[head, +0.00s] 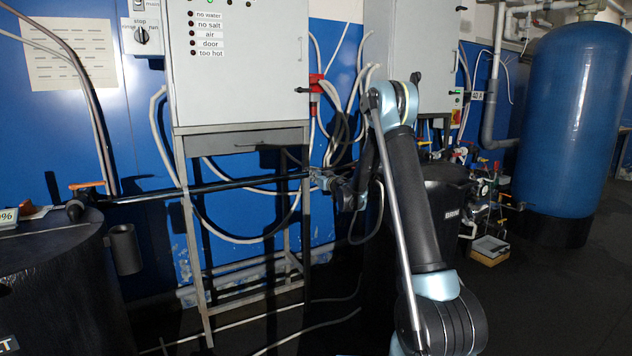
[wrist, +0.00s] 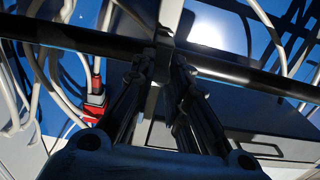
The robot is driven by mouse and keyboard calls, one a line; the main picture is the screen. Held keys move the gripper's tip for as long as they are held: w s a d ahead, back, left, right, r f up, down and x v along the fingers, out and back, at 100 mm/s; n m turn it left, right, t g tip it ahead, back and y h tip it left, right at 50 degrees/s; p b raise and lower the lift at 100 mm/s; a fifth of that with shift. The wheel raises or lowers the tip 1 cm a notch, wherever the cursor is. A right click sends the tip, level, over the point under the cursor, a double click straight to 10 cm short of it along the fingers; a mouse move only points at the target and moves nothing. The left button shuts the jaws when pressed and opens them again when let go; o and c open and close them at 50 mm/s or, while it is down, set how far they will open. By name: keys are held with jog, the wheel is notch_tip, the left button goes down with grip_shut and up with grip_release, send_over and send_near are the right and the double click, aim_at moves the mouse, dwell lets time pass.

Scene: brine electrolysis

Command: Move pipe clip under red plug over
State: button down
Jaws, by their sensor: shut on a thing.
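A long black pipe (head: 240,184) runs across the front of the grey cabinet stand. It crosses the wrist view (wrist: 70,36) from upper left to lower right. My gripper (head: 322,179) is at the pipe, by the stand's right leg. In the wrist view my gripper (wrist: 164,66) is shut on a small dark piece at the pipe, which looks like the pipe clip (wrist: 164,42). Its outline is hard to make out against the dark fingers. The red plug (head: 315,88) is on the cabinet's right side, above my gripper; it shows left of the fingers in the wrist view (wrist: 95,100).
White cables (head: 342,125) hang around the red plug and behind the pipe. The grey cabinet (head: 235,65) stands on thin legs. A black tank (head: 65,270) is at left, a dark brine tank (head: 448,195) and a blue vessel (head: 575,120) at right.

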jog(key=shift+w+a+r+g+h, duration=0.25)
jog(key=shift+g+h, duration=0.25)
jog(key=shift+g, duration=0.3)
dwell(0.4)
jog(key=c, duration=1.6)
grip_release()
jog(key=shift+o, duration=0.2)
jog(key=shift+d, duration=0.1)
jog(key=v, duration=1.2)
